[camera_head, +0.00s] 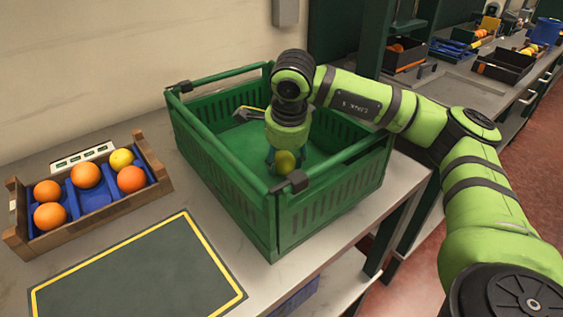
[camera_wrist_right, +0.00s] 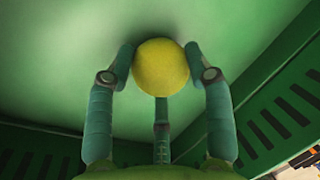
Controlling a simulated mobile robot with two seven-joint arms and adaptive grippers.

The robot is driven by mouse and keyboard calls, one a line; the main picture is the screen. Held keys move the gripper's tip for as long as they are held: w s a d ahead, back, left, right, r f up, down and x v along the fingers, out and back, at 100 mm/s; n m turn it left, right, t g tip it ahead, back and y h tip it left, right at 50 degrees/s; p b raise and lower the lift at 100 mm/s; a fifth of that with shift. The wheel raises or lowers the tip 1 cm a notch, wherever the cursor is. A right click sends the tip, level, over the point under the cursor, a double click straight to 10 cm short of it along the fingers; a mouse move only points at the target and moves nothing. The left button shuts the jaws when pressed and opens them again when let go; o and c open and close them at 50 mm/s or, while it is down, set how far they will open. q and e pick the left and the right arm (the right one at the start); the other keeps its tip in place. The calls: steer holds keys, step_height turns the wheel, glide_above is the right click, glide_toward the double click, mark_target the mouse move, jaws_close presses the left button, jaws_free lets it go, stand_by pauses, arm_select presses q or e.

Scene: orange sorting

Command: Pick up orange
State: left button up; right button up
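My right gripper (camera_wrist_right: 160,75) reaches down inside the large green crate (camera_head: 240,195) in the head view. Its fingers close around a yellow round fruit (camera_wrist_right: 161,66), with fingertips against both sides and a third finger below it in the wrist view. The fruit also shows under the gripper in the head view (camera_head: 285,163). It is close to the crate floor; I cannot tell whether it touches it. Several oranges, such as this orange (camera_head: 131,179), sit in a wooden box (camera_head: 75,226) at left. My left gripper is not in view.
A yellow fruit (camera_head: 121,159) lies in the wooden box's blue insert (camera_head: 93,198). A dark mat with a yellow border (camera_head: 140,275) lies in front. The green crate's high walls surround my right gripper. More bins (camera_head: 505,65) stand on a bench at back right.

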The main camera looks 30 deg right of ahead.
steer(key=shift+r, duration=0.15)
steer(key=v, duration=0.3)
steer(key=w+v, duration=0.1)
steer(key=v, duration=0.3)
steer(key=w+d+v, duration=0.1)
steer(key=v, duration=0.2)
steer(key=shift+w+a+r, duration=0.1)
steer(key=shift+w+r, duration=0.05)
steer(key=shift+r, duration=0.3)
steer(key=w+d+r+p+v, duration=0.1)
steer(key=w+p+v, duration=0.1)
steer(key=p+v, duration=0.7)
glide_above(283, 154)
steer(key=shift+s, duration=0.1)
steer(key=shift+f, duration=0.1)
